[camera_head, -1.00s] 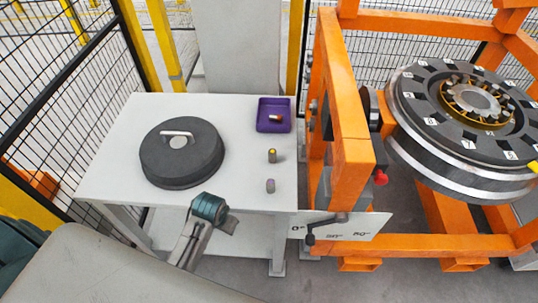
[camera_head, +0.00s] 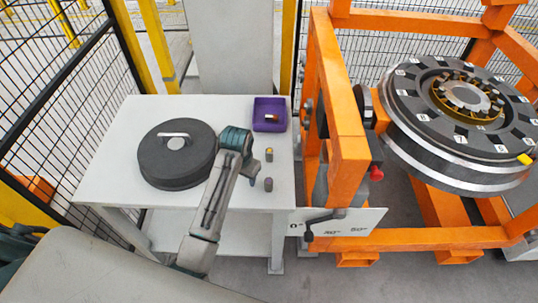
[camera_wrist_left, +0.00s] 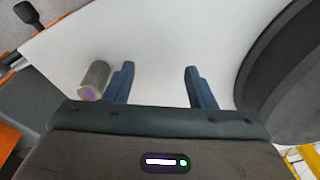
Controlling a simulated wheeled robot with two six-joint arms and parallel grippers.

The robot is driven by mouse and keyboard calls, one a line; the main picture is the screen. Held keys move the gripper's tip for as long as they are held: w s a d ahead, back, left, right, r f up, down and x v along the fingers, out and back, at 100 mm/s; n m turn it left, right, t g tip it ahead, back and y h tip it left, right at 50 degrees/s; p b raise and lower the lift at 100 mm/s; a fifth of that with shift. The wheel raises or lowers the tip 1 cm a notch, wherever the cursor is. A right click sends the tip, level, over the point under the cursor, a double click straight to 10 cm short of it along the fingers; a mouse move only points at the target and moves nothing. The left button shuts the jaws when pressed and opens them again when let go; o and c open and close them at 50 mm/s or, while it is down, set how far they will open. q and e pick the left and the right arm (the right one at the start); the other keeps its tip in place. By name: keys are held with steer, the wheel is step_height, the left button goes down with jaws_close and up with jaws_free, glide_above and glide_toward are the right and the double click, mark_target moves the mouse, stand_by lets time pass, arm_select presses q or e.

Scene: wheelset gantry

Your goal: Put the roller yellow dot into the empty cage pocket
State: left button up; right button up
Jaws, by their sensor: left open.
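The roller with the yellow dot (camera_head: 269,154) stands upright on the white table, right of my left gripper (camera_head: 250,165). A roller with a purple dot (camera_head: 268,184) stands nearer the front edge. My left gripper is low over the table between the black disc and the rollers. In the left wrist view the gripper (camera_wrist_left: 158,78) is open with bare table between its fingers. A grey roller with a purplish end (camera_wrist_left: 94,80) shows outside the left finger there. The bearing cage (camera_head: 466,98) sits on the wheelset at the right; I cannot make out its empty pocket. My right gripper is not visible.
A black disc with a handle (camera_head: 172,160) takes up the table's left side. A purple tray (camera_head: 257,126) with a small roller inside stands at the back right. The orange gantry frame (camera_head: 346,120) rises between the table and the wheelset.

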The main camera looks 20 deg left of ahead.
arm_select(q)
step_height(320, 180, up, 8)
steer(key=m+g, duration=0.1)
steer(key=m, duration=0.1)
glide_above(269, 150)
steer(key=shift+d, duration=0.2)
steer(key=shift+w+d+r, duration=0.15)
steer(key=shift+r, duration=0.15)
step_height(269, 150, down, 5)
steer(key=shift+f+p, duration=0.1)
steer(key=shift+p, duration=0.6)
steer(key=shift+f+p, duration=0.45)
steer(key=shift+f, duration=0.1)
steer(key=f, duration=0.1)
steer(key=f+p, duration=0.1)
steer(key=f, duration=0.1)
steer(key=shift+a+f, duration=0.25)
steer(key=shift+f, duration=0.45)
steer(key=shift+c, duration=0.4)
jaws_close()
